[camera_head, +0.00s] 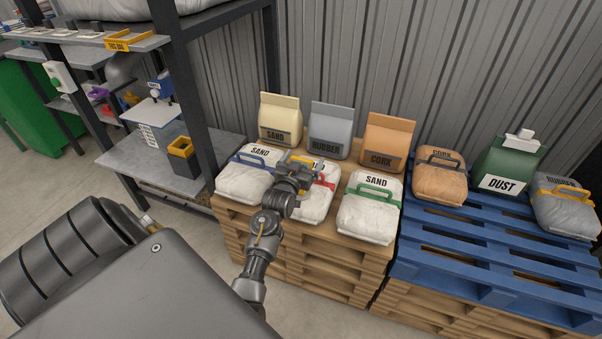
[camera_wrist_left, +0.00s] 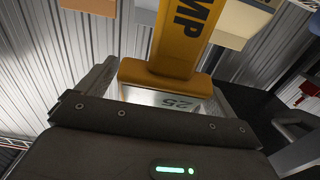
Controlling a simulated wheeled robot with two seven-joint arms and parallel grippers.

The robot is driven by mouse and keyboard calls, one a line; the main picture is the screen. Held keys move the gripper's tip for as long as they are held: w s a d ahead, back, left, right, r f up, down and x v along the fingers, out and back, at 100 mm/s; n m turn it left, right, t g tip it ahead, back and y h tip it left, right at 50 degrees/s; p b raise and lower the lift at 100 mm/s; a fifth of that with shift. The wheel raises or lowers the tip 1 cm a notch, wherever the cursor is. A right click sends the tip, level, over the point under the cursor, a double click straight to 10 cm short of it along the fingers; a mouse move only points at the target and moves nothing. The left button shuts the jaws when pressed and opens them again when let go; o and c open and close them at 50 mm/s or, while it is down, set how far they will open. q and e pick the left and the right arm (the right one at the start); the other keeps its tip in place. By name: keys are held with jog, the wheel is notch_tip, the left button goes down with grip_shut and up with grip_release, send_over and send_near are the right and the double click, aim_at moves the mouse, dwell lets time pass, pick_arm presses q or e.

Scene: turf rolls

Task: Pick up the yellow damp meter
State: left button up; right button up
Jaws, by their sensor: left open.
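In the head view my left gripper (camera_head: 298,174) is over the white bag with the red handle (camera_head: 314,206). The wrist and fingers hide much of that bag, and only a small yellow patch, probably the meter, shows beside them. My right gripper is not in view.
Several filled bags stand close around, including a white sand bag with a green handle (camera_head: 367,218) and a blue-handled one (camera_head: 244,182). A wooden pallet stack (camera_head: 300,246) bears them. A blue pallet (camera_head: 470,240) is on the right. A shelf's dark post (camera_head: 186,75) stands left.

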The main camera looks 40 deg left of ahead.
pick_arm(q)
jog(key=shift+c, duration=0.4)
jog(key=c, duration=1.7)
